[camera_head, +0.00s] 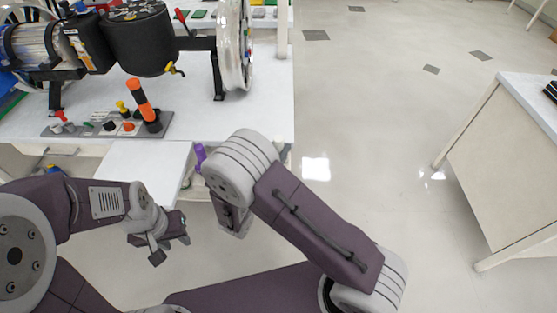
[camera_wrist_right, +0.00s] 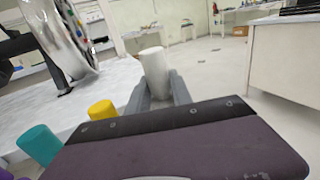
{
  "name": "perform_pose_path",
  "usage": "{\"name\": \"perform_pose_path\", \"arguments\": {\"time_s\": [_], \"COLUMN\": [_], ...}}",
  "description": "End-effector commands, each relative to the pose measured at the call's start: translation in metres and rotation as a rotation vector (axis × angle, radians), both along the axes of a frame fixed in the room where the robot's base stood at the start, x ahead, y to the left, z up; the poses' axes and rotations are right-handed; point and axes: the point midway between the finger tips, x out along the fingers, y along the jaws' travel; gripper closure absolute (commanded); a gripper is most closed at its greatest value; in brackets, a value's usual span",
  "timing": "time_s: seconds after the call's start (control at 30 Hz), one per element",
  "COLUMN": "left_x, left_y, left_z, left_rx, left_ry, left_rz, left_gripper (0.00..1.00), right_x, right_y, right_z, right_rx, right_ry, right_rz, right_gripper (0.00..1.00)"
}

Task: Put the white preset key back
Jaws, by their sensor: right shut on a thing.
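The white preset key (camera_wrist_right: 155,72) is a plain white cylinder, seen in the right wrist view. My right gripper (camera_wrist_right: 160,90) is shut on it, with one grey finger on each side, and the key stands up from between the fingertips. In the head view the key and the right fingertips are hidden behind my right arm. My left gripper (camera_head: 168,248) hangs open and empty over the floor in front of the bench. A yellow cylinder (camera_wrist_right: 102,110) and a teal cylinder (camera_wrist_right: 40,145) show left of my right gripper, near the bench edge. Where the white key belongs is not clear.
The white bench (camera_head: 220,122) carries a chassis rig with a shiny wheel (camera_head: 235,45) and a grey control panel (camera_head: 90,127) with an orange-black lever (camera_head: 142,98). A purple cylinder (camera_head: 200,155) shows by the front edge. Another table (camera_head: 510,150) stands right; floor between is clear.

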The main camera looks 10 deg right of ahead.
Motion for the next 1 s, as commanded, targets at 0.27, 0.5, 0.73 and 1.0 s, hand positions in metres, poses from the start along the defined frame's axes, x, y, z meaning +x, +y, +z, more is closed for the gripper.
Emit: {"name": "perform_pose_path", "arguments": {"time_s": [0.27,0.5,0.73,1.0], "left_x": [0.0,0.0,0.0,0.0], "left_y": [0.0,0.0,0.0,0.0], "left_z": [-0.017,-0.015,-0.017,-0.015], "left_rx": [0.0,0.0,0.0,0.0], "left_ry": [0.0,0.0,0.0,0.0], "left_rz": [0.0,0.0,0.0,0.0], "left_gripper": [0.64,0.64,0.64,0.64], "right_x": [-0.001,-0.001,-0.001,-0.001], "right_y": [0.0,0.0,0.0,0.0], "right_z": [-0.041,-0.04,-0.043,-0.041], "right_rx": [-0.002,0.0,0.0,0.0], "right_ry": [0.001,0.0,0.0,0.0], "right_rz": [0.0,0.0,0.0,0.0], "right_gripper": [1.0,1.0,0.52,0.52]}}
